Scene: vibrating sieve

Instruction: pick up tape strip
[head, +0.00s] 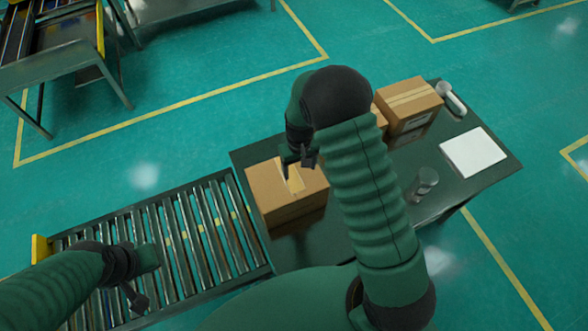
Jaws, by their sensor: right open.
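A tape strip (294,181), pale tan, lies on the top of a brown cardboard box (291,209) on the dark table. My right gripper (297,168) is open just over the box top, close to the strip's far end. Whether it touches the strip cannot be told. My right forearm hides part of the table. My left gripper (140,302) is over the roller conveyor at the lower left, apart from the box. Its fingers are small and dark, so their opening cannot be told.
A second cardboard box (407,105) stands at the back of the table (300,256), partly behind my arm. A white flat item (473,153), a grey cylinder (425,183) and a white cylinder (452,98) are on the right. The roller conveyor (195,236) adjoins the table's left side.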

